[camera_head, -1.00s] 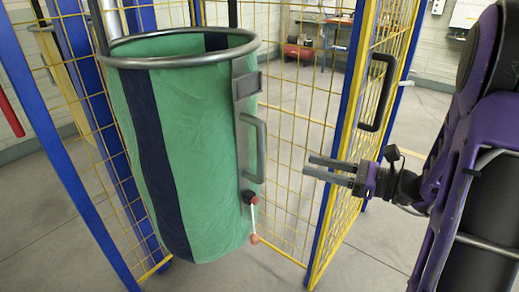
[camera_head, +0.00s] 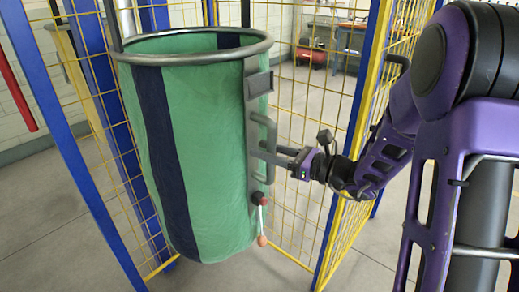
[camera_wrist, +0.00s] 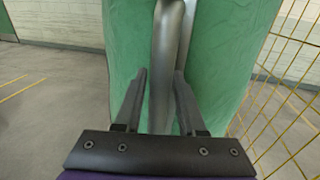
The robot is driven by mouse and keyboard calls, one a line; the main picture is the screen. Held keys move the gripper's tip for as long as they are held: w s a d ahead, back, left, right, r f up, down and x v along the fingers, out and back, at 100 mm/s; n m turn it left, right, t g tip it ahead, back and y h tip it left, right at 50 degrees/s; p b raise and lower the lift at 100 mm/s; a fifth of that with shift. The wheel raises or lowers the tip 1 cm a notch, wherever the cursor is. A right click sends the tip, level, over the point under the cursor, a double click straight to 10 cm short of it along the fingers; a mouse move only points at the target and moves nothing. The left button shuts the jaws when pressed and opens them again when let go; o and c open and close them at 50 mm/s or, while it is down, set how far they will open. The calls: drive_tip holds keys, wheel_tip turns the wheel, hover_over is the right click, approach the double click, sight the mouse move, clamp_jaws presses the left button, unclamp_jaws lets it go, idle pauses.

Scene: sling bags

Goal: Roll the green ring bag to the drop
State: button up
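The green ring bag (camera_head: 215,130) hangs upright from a grey metal ring (camera_head: 190,48), with a dark blue vertical stripe down its side. A grey vertical handle (camera_head: 268,135) is fixed to a plate on its right side. My gripper (camera_head: 264,153) reaches in from the right at the handle's lower half. In the wrist view the handle (camera_wrist: 165,60) stands between the two parted fingers of my gripper (camera_wrist: 160,75), which look open around it. Whether either finger touches the handle is hard to tell. No drop marking is clearly visible.
Yellow mesh panels (camera_head: 345,235) with blue posts (camera_head: 70,150) stand behind and beside the bag. A lever with an orange ball (camera_head: 262,240) hangs below the handle. A red machine (camera_head: 310,55) and a bench stand at the back. Bare floor shows at front left.

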drive_tip(key=shift+x, duration=0.95)
drive_tip(key=shift+c, duration=0.2)
clamp_jaws()
drive_tip(key=shift+d, duration=0.1)
idle(0.5)
